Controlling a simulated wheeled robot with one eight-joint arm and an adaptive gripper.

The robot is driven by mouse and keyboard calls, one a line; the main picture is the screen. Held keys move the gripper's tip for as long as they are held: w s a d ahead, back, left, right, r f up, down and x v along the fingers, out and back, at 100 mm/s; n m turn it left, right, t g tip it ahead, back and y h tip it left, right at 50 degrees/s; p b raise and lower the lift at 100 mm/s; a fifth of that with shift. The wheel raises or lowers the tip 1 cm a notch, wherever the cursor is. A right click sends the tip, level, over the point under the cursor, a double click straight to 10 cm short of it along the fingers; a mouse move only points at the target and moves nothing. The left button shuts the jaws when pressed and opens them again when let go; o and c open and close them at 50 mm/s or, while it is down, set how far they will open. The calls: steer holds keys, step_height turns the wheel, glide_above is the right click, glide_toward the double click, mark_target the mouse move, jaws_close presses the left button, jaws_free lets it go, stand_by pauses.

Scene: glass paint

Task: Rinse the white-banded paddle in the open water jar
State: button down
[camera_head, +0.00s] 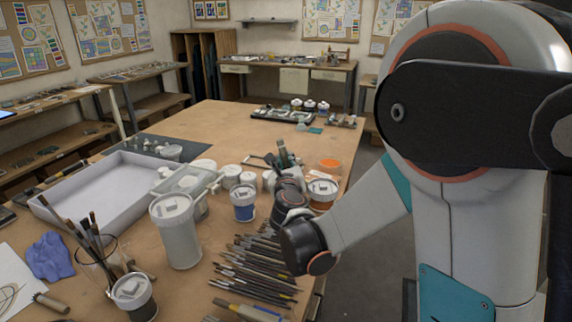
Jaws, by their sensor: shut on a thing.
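My gripper (278,161) is beyond my dark wrist, over the table among the small paint pots. Its fingers are small and partly hidden by the wrist. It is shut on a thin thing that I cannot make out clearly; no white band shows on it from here. I cannot pick out the white-banded paddle for sure. I cannot tell for sure which vessel is the open water jar.
The wooden table (222,124) holds a blue-labelled pot (243,204), an orange-topped pot (330,164), a tall white-lidded tub (176,238), many brushes (255,265), a glass of brushes (94,262) and a white tray (104,197). The table's far middle is clear.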

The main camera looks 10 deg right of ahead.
steer(key=shift+w+d, duration=0.3)
steer(key=shift+w, duration=0.15)
steer(key=shift+s+a, duration=0.4)
steer(key=shift+s, duration=0.2)
steer(key=shift+w+d, duration=0.1)
steer(key=shift+w+d, duration=0.3)
steer(key=shift+w, duration=0.2)
steer(key=shift+s+a+b, duration=0.2)
steer(key=shift+s+b, duration=0.1)
steer(key=shift+b, duration=0.05)
